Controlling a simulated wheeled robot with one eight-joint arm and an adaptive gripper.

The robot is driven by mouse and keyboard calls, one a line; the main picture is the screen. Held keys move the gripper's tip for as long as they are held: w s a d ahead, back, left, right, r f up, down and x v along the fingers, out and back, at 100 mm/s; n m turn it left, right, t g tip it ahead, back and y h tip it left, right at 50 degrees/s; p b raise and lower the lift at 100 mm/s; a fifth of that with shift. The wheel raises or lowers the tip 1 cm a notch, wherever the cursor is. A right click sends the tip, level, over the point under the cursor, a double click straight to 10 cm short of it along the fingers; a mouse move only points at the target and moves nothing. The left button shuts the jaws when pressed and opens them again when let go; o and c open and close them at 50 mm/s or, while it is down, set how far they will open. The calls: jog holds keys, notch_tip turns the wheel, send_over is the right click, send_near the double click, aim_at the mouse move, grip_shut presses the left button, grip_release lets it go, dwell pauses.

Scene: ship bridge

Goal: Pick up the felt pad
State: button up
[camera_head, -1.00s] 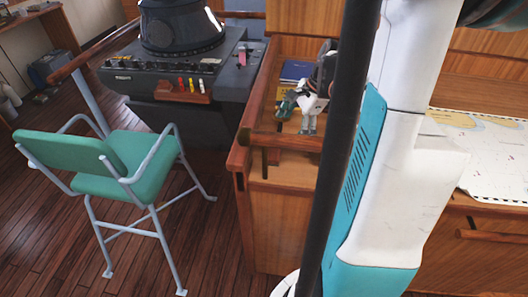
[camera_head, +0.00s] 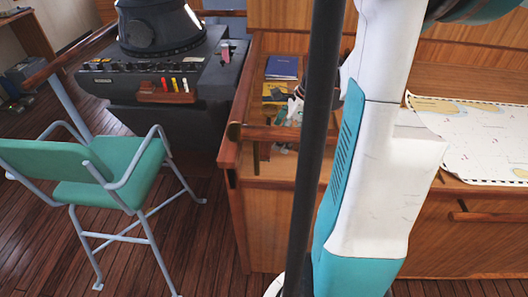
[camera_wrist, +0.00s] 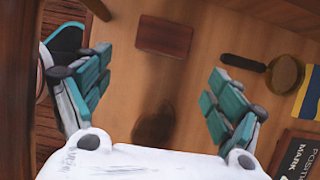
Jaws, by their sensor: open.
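A small flat reddish-brown rectangle (camera_wrist: 164,37), which looks like the felt pad, lies on the wooden surface at the upper middle of the wrist view. My gripper (camera_wrist: 153,100) is open and empty, its two teal-padded fingers spread left and right. The rectangle lies beyond the fingertips, roughly between them in line and apart from both. A dark blurred patch, perhaps a shadow, shows between the fingers. In the head view my gripper (camera_head: 290,118) is low over the wooden counter, partly hidden by my dark column. I cannot make out the pad there.
A magnifying glass (camera_wrist: 284,73) lies right of my right finger, near a blue and yellow item (camera_wrist: 308,95) and a dark lettered box (camera_wrist: 300,158). A wooden rail (camera_head: 275,133) edges the counter. A blue book (camera_head: 282,67) lies behind. A green chair (camera_head: 110,175) stands left.

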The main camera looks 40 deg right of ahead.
aim_at(264, 147)
jog(key=shift+w+a, duration=1)
jog(key=shift+w, duration=0.15)
jog(key=b+x, duration=0.2)
jog(key=x, duration=0.3)
jog(key=shift+d, duration=0.1)
jog(key=shift+c, duration=0.6)
jog(key=c, duration=1)
